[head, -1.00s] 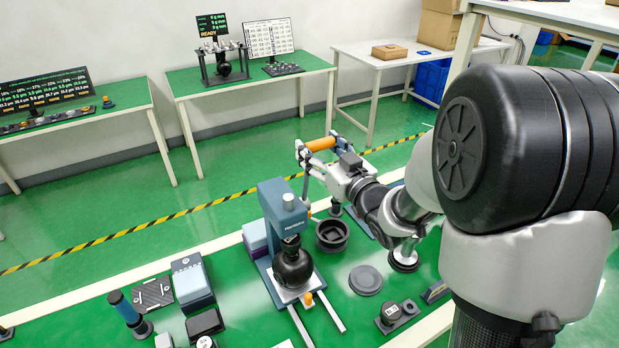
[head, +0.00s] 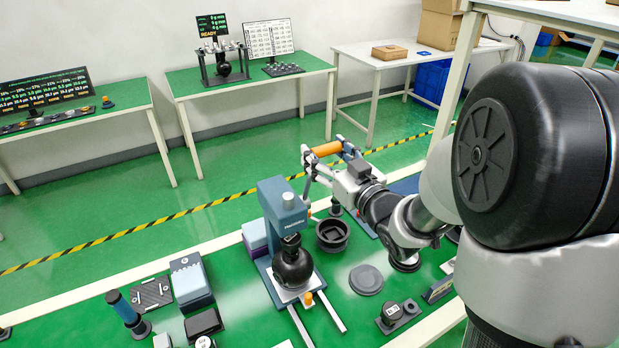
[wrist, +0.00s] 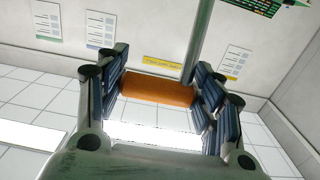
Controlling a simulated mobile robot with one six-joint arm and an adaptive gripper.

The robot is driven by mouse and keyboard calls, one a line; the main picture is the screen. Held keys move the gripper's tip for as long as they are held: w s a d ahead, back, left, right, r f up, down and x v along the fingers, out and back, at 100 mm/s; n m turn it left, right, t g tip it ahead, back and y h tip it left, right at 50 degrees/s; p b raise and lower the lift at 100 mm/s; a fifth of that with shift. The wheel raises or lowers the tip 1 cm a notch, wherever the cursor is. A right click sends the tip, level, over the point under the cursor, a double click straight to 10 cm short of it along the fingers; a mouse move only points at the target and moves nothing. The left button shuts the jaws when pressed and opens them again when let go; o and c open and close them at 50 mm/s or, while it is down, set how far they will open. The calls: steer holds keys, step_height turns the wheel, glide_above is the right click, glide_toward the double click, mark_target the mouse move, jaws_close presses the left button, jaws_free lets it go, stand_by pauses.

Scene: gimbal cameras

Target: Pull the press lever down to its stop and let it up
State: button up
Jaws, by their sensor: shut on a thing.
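The blue-grey press (head: 272,205) stands on the green bench, with a black round part (head: 292,263) under its head. The lever's orange handle (head: 327,149) is up high, above and to the right of the press head. My gripper (head: 326,151) is shut on this handle, with a finger at each end. In the wrist view the orange handle (wrist: 157,91) lies across between the dark finger pads of my gripper (wrist: 160,95), and a grey metal rod rises behind it. Where the lever joins the press is partly hidden by the press head and my gripper.
A black cup-like ring (head: 332,235) and a flat grey disc (head: 366,280) lie right of the press. A blue-grey box (head: 191,281) and a blue-handled tool (head: 125,308) stand to its left. Back tables are well away, beyond the yellow-black floor tape (head: 120,241).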

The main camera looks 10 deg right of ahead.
steer(key=shift+f, duration=0.25)
steer(key=shift+c, duration=0.2)
steer(key=shift+o, duration=0.2)
steer(key=shift+s+d+f+b, duration=0.2)
steer(key=shift+s+f+b, duration=0.15)
steer(key=shift+s, duration=0.3)
steer(key=shift+s+d+f+b, duration=0.2)
steer(key=shift+s+b, duration=0.1)
steer(key=shift+s, duration=0.3)
steer(key=shift+c, duration=0.2)
steer(key=shift+o, duration=0.2)
steer(key=shift+s+d+f+b, duration=0.2)
steer(key=shift+s+f+b, duration=0.2)
steer(key=shift+s, duration=0.15)
steer(key=shift+s+d+f+b, duration=0.15)
steer(key=shift+s+f+b, duration=0.2)
steer(key=shift+s, duration=0.2)
steer(key=shift+c, duration=0.2)
